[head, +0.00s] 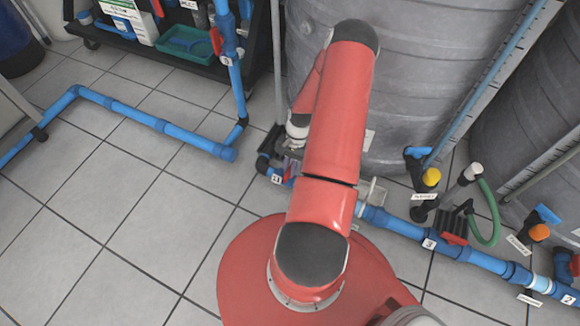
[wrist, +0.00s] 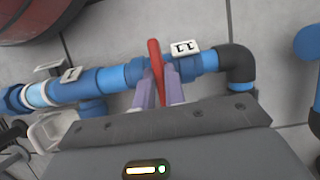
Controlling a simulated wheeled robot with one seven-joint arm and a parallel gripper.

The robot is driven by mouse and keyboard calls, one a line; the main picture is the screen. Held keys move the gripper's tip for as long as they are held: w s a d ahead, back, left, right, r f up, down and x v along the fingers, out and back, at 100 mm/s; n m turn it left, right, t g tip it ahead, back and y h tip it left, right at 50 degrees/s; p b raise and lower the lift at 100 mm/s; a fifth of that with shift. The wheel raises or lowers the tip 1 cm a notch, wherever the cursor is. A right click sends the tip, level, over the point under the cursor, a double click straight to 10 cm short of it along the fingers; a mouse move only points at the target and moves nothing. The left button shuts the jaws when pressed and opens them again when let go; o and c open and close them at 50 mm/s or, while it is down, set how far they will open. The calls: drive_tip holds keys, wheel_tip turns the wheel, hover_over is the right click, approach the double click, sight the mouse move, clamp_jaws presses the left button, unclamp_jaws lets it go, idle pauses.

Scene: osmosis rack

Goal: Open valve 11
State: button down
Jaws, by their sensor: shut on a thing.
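Valve 11 shows in the wrist view as a red handle (wrist: 155,60) on a blue pipe, beside a white tag (wrist: 185,48) marked 11. The handle lies crosswise to the pipe in that picture. My gripper (wrist: 159,84) has its two pale purple fingers on either side of the handle and is shut on it. In the head view, the tag (head: 276,179) shows at the pipe by the grey tank's foot. My gripper (head: 292,160) is there too, partly hidden behind my red arm, and the valve handle cannot be made out.
A large grey tank (head: 420,70) stands close behind the valve. The blue floor pipe (head: 395,225) runs right past valve 3's tag (head: 429,244). A black shelf cart (head: 262,55) stands at upper left. Tiled floor (head: 110,190) is open at left.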

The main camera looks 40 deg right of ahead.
drive_tip(key=n+g+h+b, duration=0.1)
drive_tip(key=n, duration=0.3)
drive_tip(key=shift+w+n, duration=0.15)
drive_tip(key=shift+n, duration=0.15)
drive_tip(key=n, duration=0.2)
drive_tip(key=n+g+h, duration=0.1)
drive_tip(key=n, duration=0.1)
drive_tip(key=shift+w+a+n+b, duration=0.1)
drive_tip(key=shift+a+n+b, duration=0.05)
drive_tip(key=shift+n+b, duration=0.2)
drive_tip(key=n+h, duration=0.1)
drive_tip(key=n, duration=0.1)
drive_tip(key=n+h, duration=0.1)
drive_tip(key=n, duration=0.1)
drive_tip(key=shift+a+g+b, duration=0.15)
drive_tip(key=shift+g+b, duration=0.15)
drive_tip(key=shift+b, duration=0.05)
drive_tip(key=shift+a+n+h, duration=0.1)
drive_tip(key=shift+n+h, duration=0.8)
drive_tip(key=shift+n, duration=1.45)
drive_tip(key=c, duration=1.5)
unclamp_jaws()
drive_tip(key=shift+o, duration=0.2)
